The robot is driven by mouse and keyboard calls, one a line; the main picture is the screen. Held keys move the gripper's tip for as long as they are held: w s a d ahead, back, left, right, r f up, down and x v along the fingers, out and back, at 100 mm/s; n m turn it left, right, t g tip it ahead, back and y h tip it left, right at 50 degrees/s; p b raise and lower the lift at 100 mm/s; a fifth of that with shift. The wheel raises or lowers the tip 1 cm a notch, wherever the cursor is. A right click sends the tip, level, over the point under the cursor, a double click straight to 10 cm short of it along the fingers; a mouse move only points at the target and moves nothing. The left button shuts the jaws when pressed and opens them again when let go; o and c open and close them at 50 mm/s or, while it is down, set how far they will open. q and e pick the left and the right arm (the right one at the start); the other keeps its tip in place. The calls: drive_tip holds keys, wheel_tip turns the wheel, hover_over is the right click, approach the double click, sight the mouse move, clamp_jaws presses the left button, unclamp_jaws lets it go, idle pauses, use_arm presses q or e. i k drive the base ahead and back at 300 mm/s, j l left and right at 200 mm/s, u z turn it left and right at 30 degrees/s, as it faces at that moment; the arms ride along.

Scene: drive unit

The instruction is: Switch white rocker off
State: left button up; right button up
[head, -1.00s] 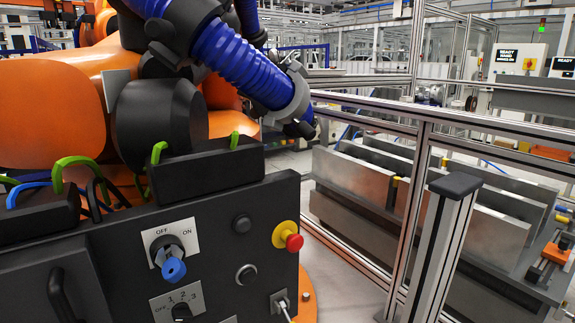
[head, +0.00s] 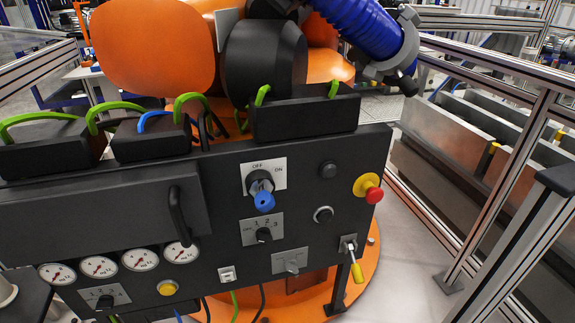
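A small white rocker switch (head: 227,273) sits low on the dark drive unit panel (head: 220,225), right of the row of gauges. It is too small to tell which side is pressed in. Neither of my grippers shows in the head view, and nothing touches the rocker.
A rotary switch with a blue key (head: 262,190), a numbered selector (head: 263,235), a red emergency stop (head: 369,188) and a yellow-handled toggle (head: 354,262) are nearby. A black door handle (head: 179,215) projects at the left. Metal framing (head: 500,180) stands right.

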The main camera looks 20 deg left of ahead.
sight(228, 277)
drive_tip(key=u, duration=1.1)
drive_tip(key=j, duration=0.1)
